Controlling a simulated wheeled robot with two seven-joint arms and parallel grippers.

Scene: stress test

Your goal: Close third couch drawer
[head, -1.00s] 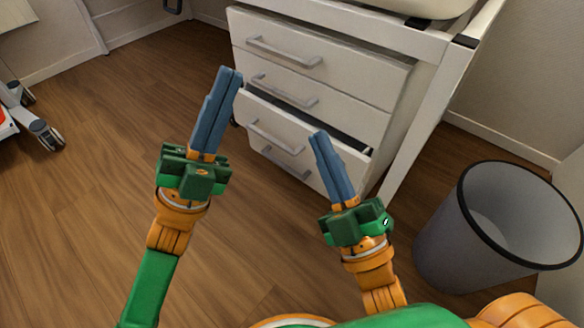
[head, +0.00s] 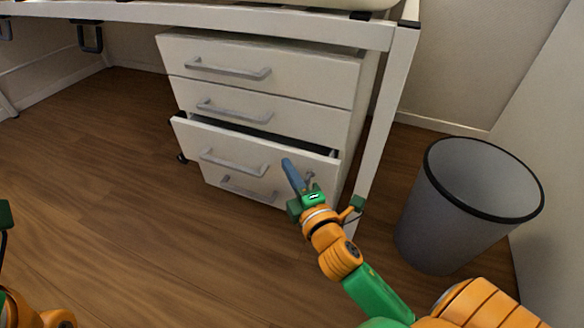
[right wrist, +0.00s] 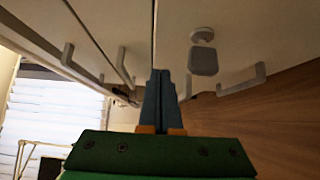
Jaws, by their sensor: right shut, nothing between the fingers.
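A white drawer cabinet stands under a white desk, with grey bar handles on its fronts. The third drawer (head: 190,140) is pulled partly out, and a dark gap shows above its front. The drawers above it look shut. My right gripper (head: 288,166) is shut and empty, with its blue fingertips in front of the right part of the third drawer front; I cannot tell whether they touch it. The right wrist view shows the shut fingers (right wrist: 160,85) close to the cabinet front and handles. My left gripper's fingers are out of view; part of my left arm shows at the lower left.
A grey waste bin (head: 455,225) stands on the floor right of the cabinet. A white desk leg (head: 385,120) rises between the cabinet and the bin. The wooden floor (head: 120,190) left of the cabinet is clear.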

